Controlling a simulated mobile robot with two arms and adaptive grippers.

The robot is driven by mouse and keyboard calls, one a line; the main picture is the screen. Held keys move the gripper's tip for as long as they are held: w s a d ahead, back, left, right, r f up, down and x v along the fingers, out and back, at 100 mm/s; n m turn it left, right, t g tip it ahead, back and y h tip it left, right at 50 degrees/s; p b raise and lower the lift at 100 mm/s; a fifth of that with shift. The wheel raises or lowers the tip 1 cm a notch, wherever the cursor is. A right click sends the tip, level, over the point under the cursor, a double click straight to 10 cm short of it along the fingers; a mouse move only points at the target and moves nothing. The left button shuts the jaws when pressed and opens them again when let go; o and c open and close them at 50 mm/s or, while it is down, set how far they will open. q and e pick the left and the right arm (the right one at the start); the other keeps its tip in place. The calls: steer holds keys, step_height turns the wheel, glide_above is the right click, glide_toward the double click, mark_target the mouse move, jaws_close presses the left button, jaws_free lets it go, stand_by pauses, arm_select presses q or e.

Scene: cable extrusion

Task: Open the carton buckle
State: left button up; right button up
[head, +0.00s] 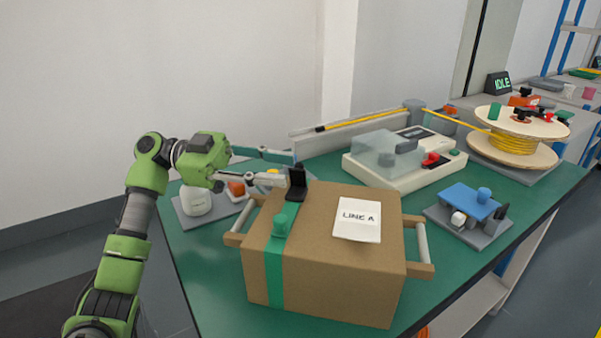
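A brown carton (330,275) stands on the green table, with a green strap (274,270) running up its front and over its top. A green knob-like piece (281,225) sits on the strap. A black buckle-like part (297,184) with an upright plate is at the carton's rear top edge, in line with the strap. My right gripper is not in view.
The carton has wooden side handles (421,245) and a white "LINE A" label (358,220). A white jar (196,200) stands behind left. A machine with a clear cover (388,153), a cable spool (515,145) and a blue-topped fixture (468,203) stand behind and right.

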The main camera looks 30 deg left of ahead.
mark_target(303, 168)
arm_select(q)
steer(key=shift+x, duration=2.5)
steer(key=shift+r, duration=0.1)
jaws_close()
steer(key=n, duration=0.3)
steer(key=shift+w+a+n, duration=0.2)
steer(key=shift+w+n, duration=0.1)
steer(key=shift+w, duration=0.1)
steer(key=shift+w+n+p, duration=0.1)
steer(key=shift+n+p, duration=0.2)
steer(key=shift+w+n, duration=0.1)
steer(key=shift+n, duration=0.3)
jaws_free()
steer(key=shift+f, duration=0.2)
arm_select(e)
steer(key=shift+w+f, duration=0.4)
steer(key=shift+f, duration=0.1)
